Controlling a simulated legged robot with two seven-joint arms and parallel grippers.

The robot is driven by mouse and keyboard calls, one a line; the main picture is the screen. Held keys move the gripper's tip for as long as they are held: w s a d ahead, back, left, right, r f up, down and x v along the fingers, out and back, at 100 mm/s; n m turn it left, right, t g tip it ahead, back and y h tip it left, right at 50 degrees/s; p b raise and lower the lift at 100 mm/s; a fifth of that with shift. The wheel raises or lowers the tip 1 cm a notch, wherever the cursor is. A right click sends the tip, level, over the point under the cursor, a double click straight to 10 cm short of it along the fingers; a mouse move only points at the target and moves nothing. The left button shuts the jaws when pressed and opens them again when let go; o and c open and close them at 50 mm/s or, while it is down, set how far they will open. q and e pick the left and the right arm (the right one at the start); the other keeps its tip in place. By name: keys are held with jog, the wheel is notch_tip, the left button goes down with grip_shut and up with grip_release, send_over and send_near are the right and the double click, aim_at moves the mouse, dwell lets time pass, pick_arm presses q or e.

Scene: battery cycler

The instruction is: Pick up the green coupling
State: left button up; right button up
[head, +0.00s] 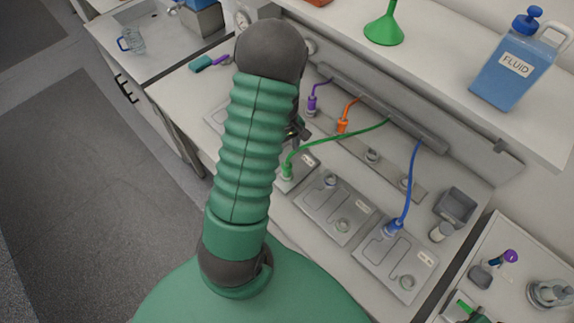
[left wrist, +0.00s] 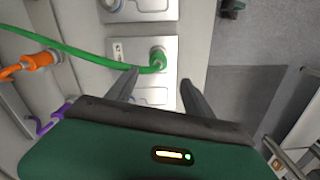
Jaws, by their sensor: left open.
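The green coupling (head: 287,170) stands on a grey plate of the cycler bench, with a green cable running from it up to the rail at the back. In the left wrist view the green coupling (left wrist: 158,62) shows just beyond my fingertips, roughly centred between them. My left gripper (left wrist: 160,78) is open and empty, its two dark fingers apart. In the head view my left gripper (head: 298,131) is mostly hidden behind my green arm, close to the green coupling. Whether the fingers reach down beside the coupling I cannot tell.
An orange plug (head: 343,126), a purple plug (head: 312,102) and a blue plug (head: 393,229) with cables stand nearby. The green cable crosses close to my left finger in the wrist view. A shelf above holds a green funnel (head: 384,30) and a blue fluid jug (head: 513,70).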

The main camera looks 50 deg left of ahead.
aim_at(287, 163)
pick_arm(q)
jog(key=f, duration=0.4)
jog(key=f+p, duration=0.1)
jog(key=f, duration=0.1)
jog(key=shift+w+d+f, duration=0.15)
jog(key=shift+w+d, duration=0.05)
jog(key=shift+w, duration=0.05)
jog(key=shift+f+p, duration=0.35)
notch_tip(287, 163, down, 4)
jog(key=shift+s+a+r+p, duration=0.1)
jog(key=shift+p, duration=0.85)
jog(key=shift+f, duration=0.45)
jog(key=shift+r, duration=0.1)
jog(key=c, duration=0.7)
grip_shut()
